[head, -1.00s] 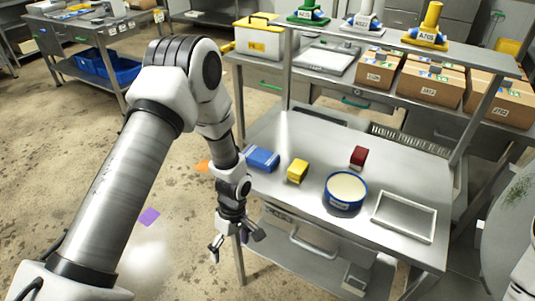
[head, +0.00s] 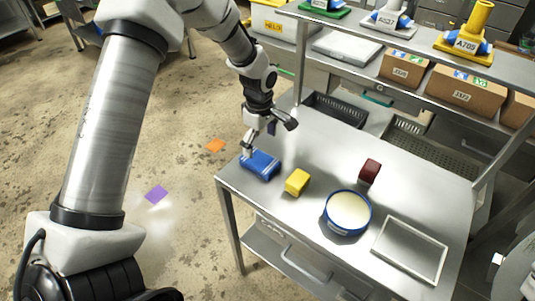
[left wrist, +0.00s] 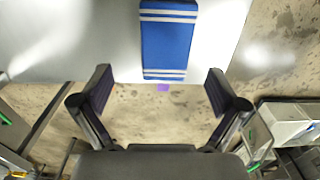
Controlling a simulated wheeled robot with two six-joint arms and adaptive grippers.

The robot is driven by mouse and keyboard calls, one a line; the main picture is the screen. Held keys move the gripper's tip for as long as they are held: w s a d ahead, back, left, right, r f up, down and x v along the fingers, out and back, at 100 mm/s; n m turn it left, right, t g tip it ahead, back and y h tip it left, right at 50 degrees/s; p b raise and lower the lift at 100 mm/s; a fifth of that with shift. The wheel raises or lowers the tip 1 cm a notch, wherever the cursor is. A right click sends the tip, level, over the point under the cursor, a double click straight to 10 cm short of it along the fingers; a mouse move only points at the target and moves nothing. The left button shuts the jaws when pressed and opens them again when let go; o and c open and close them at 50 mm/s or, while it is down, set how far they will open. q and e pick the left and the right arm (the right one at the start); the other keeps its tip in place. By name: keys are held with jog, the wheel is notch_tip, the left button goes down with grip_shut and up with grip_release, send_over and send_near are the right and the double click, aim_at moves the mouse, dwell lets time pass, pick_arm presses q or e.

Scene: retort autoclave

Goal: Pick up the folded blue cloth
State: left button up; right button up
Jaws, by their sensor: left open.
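The folded blue cloth (head: 260,165) lies on the near left corner of the steel table (head: 310,215). In the left wrist view the cloth (left wrist: 167,42) is blue with white stripes near its ends. My right gripper is not in view.
A yellow block (head: 298,182) lies close to the right of the cloth. A dark red block (head: 370,170), a round blue-rimmed tub (head: 348,211) and a white-framed tray (head: 410,249) stand further right. A shelf with boxes (head: 465,90) rises behind. The table's left edge is close to the cloth.

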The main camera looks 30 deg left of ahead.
aim_at(260, 160)
pick_arm(q)
jog(key=shift+s+f+p, duration=0.35)
jog(key=shift+s+f, duration=0.35)
jog(key=shift+f, duration=0.15)
jog(key=f, duration=0.4)
jog(key=shift+w+d+f+p, duration=0.1)
jog(key=shift+w+f+p, duration=0.2)
jog(key=shift+w, duration=0.1)
jog(key=shift+s+r, duration=0.1)
jog(key=shift+r, duration=0.05)
jog(key=shift+s, duration=0.15)
jog(key=c, duration=1.2)
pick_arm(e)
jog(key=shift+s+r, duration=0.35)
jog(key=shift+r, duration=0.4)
pick_arm(q)
jog(key=shift+r, duration=0.1)
